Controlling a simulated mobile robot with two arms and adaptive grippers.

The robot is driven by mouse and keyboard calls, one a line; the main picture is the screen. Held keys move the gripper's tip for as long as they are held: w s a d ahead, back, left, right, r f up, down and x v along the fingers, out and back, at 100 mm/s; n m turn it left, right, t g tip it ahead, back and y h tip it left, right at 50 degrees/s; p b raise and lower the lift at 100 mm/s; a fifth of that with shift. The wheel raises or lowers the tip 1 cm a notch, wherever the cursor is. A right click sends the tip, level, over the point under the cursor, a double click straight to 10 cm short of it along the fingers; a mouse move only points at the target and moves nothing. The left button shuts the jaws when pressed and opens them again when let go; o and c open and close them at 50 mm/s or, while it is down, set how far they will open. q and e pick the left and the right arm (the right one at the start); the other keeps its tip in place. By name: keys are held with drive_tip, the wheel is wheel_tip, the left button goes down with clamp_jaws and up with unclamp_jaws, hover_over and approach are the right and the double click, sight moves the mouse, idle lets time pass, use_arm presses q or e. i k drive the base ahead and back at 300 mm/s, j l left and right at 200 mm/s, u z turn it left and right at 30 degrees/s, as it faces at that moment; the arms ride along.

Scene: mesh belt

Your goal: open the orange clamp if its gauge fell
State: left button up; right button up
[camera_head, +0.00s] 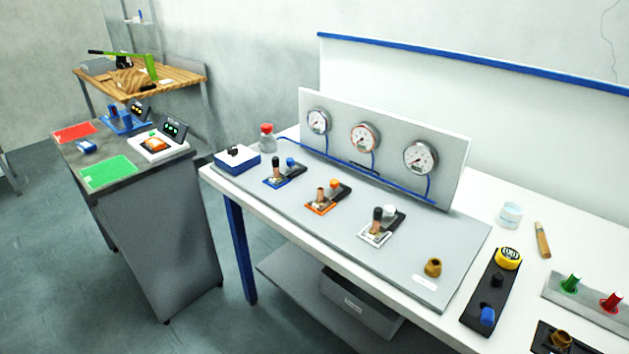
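The orange clamp (320,206) sits in the middle of a row of three on the grey sloping panel. It has an orange base plate, an orange knob and a short copper-coloured upright piece; I cannot tell whether it is open or closed. The blue clamp (277,181) is to its left and the white clamp (375,235) to its right. Behind them stand three round dials: the left gauge (318,121), the middle gauge (364,138), with an orange-red rim, and the right gauge (421,157). Their needles are too small to read surely. Neither gripper is in view.
A blue-based box (237,160) and a red-capped jar (266,136) stand at the panel's left. A brass knob (433,267) is at its right. A black control strip (490,291) and a white cup (510,214) are on the white bench. A grey cabinet (160,230) stands left.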

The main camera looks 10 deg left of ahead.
sight(334, 190)
drive_tip(key=i+j+z, duration=0.15)
drive_tip(key=j+z, duration=0.15)
drive_tip(key=z, duration=0.15)
drive_tip(key=j+z, duration=0.45)
drive_tip(key=i+l, duration=0.05)
drive_tip(key=l, duration=0.05)
